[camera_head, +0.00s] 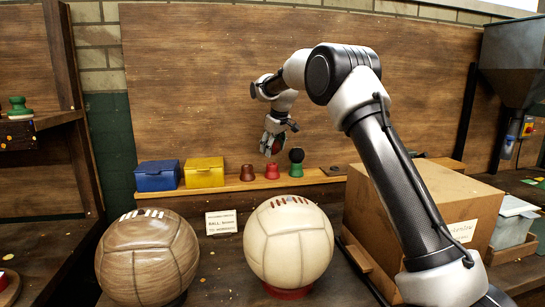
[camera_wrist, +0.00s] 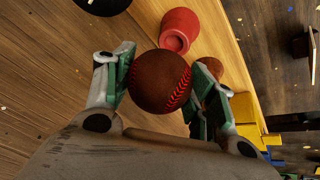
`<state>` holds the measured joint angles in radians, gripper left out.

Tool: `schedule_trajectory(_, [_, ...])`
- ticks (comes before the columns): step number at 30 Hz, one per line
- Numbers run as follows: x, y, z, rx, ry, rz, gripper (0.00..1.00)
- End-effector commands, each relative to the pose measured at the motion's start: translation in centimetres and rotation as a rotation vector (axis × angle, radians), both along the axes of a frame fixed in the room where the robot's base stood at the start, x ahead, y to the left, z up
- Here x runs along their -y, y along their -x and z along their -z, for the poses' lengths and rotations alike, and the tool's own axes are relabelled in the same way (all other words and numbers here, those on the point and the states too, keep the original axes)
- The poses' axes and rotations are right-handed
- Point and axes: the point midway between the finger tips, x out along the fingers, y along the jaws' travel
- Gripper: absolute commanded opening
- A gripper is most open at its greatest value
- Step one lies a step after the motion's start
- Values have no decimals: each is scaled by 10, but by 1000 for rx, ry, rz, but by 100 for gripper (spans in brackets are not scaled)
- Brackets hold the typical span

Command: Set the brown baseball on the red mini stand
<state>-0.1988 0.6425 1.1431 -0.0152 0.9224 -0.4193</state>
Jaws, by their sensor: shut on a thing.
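The brown baseball (camera_wrist: 157,80), with red stitching, is held between the fingers of my gripper (camera_wrist: 160,88) in the wrist view. In the head view, my gripper (camera_head: 273,145) hangs above the shelf with the stands, and the ball is mostly hidden by the fingers. The red mini stand (camera_head: 272,172) is upright and empty on the shelf, below my gripper. It also shows in the wrist view (camera_wrist: 180,28), beyond the ball and apart from it.
A brown stand (camera_head: 247,173) is left of the red one. A green stand (camera_head: 296,171) on the right bears a black ball (camera_head: 296,155). Yellow (camera_head: 204,172) and blue (camera_head: 157,176) boxes sit further left. Two large balls stand in front, and a cardboard box (camera_head: 465,195) is at right.

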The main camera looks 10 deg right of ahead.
Motion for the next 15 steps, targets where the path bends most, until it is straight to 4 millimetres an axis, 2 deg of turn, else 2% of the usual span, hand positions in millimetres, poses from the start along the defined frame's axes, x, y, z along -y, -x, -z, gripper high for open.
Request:
schedule_trajectory(8, [0, -1, 36, -1, 1, 0, 29])
schedule_trajectory(15, [0, -4, 38, 1, 0, 0, 29])
